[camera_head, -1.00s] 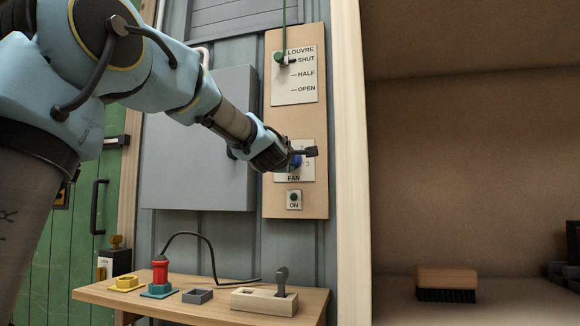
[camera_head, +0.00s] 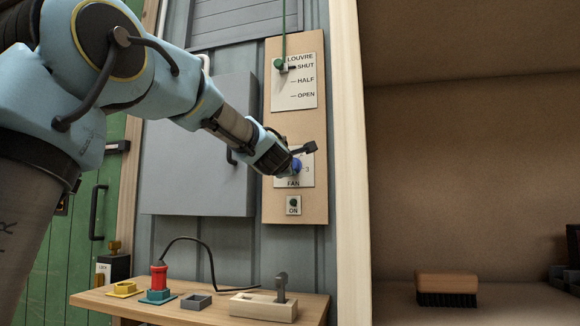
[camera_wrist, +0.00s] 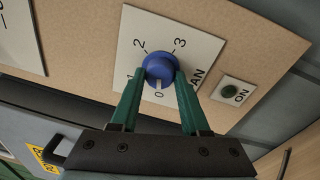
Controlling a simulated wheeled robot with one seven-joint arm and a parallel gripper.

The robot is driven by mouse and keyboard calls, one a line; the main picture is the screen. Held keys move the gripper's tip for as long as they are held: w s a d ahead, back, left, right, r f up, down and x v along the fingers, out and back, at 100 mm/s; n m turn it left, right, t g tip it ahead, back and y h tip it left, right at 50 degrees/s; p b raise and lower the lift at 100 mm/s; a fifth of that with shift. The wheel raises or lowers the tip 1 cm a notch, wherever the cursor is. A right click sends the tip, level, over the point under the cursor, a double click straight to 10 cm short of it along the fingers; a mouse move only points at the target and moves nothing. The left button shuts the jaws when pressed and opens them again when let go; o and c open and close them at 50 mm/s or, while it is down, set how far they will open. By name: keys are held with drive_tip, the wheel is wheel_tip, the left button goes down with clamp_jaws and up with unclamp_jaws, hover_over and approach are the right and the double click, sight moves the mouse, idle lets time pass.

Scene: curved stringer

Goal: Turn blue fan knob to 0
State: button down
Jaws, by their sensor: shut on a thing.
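The blue fan knob (camera_wrist: 159,66) sits on a white dial plate (camera_wrist: 197,45) marked 0, 1, 2 and 3. The white mark on the knob points at 0. My gripper (camera_wrist: 161,77) is shut on the knob, with one green finger on each side of it. In the head view, the knob (camera_head: 296,165) shows partly, behind the end of my gripper (camera_head: 292,160), and the FAN plate (camera_head: 307,179) is partly covered.
A green ON button (camera_head: 293,203) is below the fan plate, and the louvre lever (camera_head: 280,65) is above it. A grey cabinet (camera_head: 185,170) is left of the panel. A small wooden shelf (camera_head: 215,314) with fittings is below.

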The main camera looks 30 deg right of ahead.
drive_tip(key=shift+c, duration=1.9)
unclamp_jaws()
drive_tip(key=shift+s+a, duration=0.1)
drive_tip(key=b+v, duration=0.2)
drive_tip(key=v, duration=0.8)
drive_tip(key=shift+s+b, duration=0.25)
drive_tip(key=shift+b, duration=0.05)
drive_tip(key=shift+a+f, duration=0.1)
drive_tip(key=shift+a, duration=0.1)
